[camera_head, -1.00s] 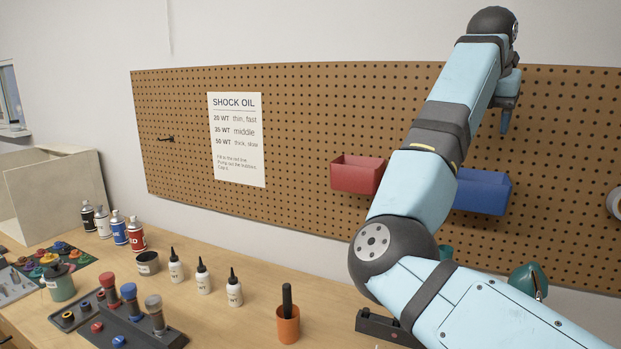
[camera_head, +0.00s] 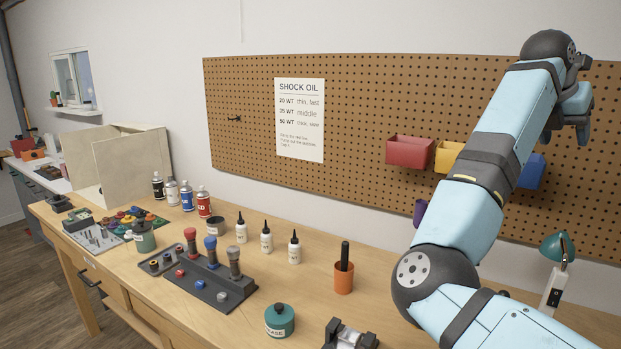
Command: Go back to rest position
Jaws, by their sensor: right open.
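My right arm rises from the lower right corner, bends at a dark elbow joint and reaches up in front of the pegboard (camera_head: 370,75). My right gripper (camera_head: 568,130) is at the upper right, partly hidden behind the arm's end. It is open, high above the bench and apart from the objects there. I see nothing held in it. My left arm and gripper are not in view.
The wooden workbench (camera_head: 330,307) holds spray cans, white bottles (camera_head: 266,240), a tool stand (camera_head: 207,285), an orange cup (camera_head: 344,280) and a teal jar (camera_head: 280,320). A red bin (camera_head: 409,152) hangs on the pegboard. A green lamp (camera_head: 557,247) stands right. Floor shows at left.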

